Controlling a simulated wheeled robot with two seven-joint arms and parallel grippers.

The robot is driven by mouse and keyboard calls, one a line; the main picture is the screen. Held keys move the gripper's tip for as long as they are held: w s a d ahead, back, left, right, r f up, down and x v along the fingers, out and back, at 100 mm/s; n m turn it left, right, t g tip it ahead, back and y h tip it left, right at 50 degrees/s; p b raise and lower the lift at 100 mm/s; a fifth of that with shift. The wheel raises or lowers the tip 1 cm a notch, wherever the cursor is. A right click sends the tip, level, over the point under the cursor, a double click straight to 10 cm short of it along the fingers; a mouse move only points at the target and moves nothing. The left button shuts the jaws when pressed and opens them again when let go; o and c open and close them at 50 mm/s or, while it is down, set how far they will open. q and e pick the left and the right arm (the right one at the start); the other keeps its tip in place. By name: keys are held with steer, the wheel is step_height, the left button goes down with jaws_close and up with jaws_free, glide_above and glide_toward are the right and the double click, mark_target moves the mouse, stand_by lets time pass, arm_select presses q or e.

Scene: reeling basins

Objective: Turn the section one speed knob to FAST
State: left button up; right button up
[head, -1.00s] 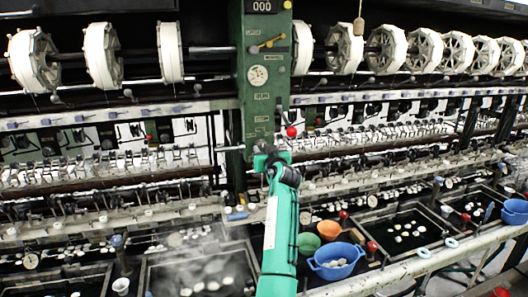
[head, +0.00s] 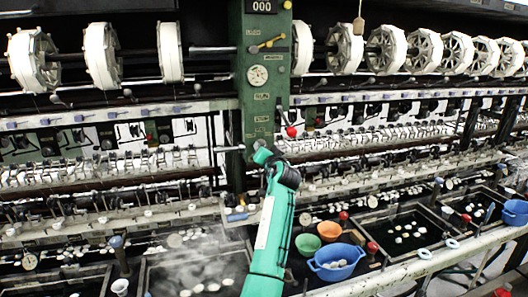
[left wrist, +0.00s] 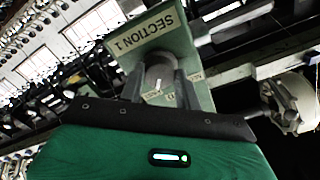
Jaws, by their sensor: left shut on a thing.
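The section one speed knob (left wrist: 158,76) is a grey cylinder with a white mark, seen in the left wrist view on a green panel (left wrist: 140,42) labelled SECTION 1. My left gripper (left wrist: 160,80) has one finger on each side of the knob and is shut on it. Small label plates beside the knob are partly covered and I cannot read which setting the mark faces. My right gripper is not in view.
A red-ball lever (head: 291,131) stands close to the right of my wrist. A yellow lever (head: 268,43) and a round dial (head: 258,75) are higher on the column. Steaming basins, a blue bowl (head: 335,270) and an orange bowl (head: 329,231) lie below.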

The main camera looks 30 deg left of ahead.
arm_select(q)
steer(key=shift+m, duration=0.8)
steer(key=o, duration=1)
steer(key=shift+a, duration=0.1)
steer(key=shift+c, duration=0.2)
steer(key=b+v, duration=0.6)
steer(key=v, duration=0.7)
steer(key=shift+s+d, duration=0.2)
steer(key=shift+d, duration=0.15)
steer(key=shift+f, duration=0.1)
